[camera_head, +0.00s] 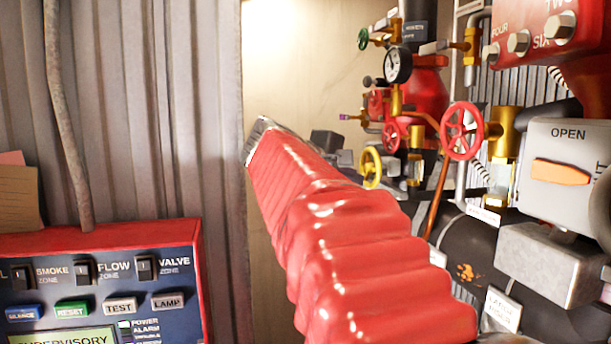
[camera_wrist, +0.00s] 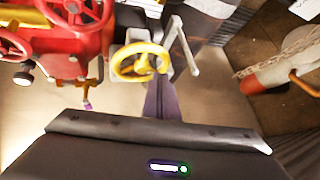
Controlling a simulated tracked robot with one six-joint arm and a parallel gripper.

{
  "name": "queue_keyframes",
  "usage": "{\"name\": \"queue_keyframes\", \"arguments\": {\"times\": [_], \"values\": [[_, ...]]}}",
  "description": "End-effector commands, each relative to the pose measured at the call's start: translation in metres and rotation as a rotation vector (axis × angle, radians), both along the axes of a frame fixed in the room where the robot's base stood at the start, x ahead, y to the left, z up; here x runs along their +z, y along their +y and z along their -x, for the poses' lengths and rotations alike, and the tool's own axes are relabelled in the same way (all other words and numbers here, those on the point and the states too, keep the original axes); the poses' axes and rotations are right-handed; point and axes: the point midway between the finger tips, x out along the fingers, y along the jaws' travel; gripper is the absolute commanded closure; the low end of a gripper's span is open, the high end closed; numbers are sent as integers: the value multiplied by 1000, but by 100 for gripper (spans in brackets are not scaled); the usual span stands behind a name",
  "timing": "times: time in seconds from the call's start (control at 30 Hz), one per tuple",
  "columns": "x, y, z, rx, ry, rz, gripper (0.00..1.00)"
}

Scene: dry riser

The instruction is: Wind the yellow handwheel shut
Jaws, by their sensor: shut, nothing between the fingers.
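In the wrist view the yellow handwheel (camera_wrist: 122,70) is a tilted ring near the upper middle. My gripper (camera_wrist: 163,76) shows there as dark, purplish fingers, closed together and empty, with tips close to the wheel's right lower rim. I cannot tell whether they touch it. In the head view my sleeve hides most of the gripper.
A larger red handwheel (camera_head: 462,131) and a smaller red handwheel (camera_head: 391,137) stand near the yellow one. A pressure gauge (camera_head: 398,66) is above. A grey box with an orange lever (camera_head: 561,172) is at right, a red control panel (camera_head: 100,235) at lower left.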

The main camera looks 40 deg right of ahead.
Motion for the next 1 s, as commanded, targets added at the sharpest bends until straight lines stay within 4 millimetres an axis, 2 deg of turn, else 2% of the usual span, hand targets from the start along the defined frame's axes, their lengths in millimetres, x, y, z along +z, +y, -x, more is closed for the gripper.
{"name": "queue_keyframes", "arguments": {"times": [0.1,0.3,1.0], "values": [[-3,6,9,1,0,1,100],[6,10,25,0,-1,0,100],[8,9,29,-5,1,1,100]]}}
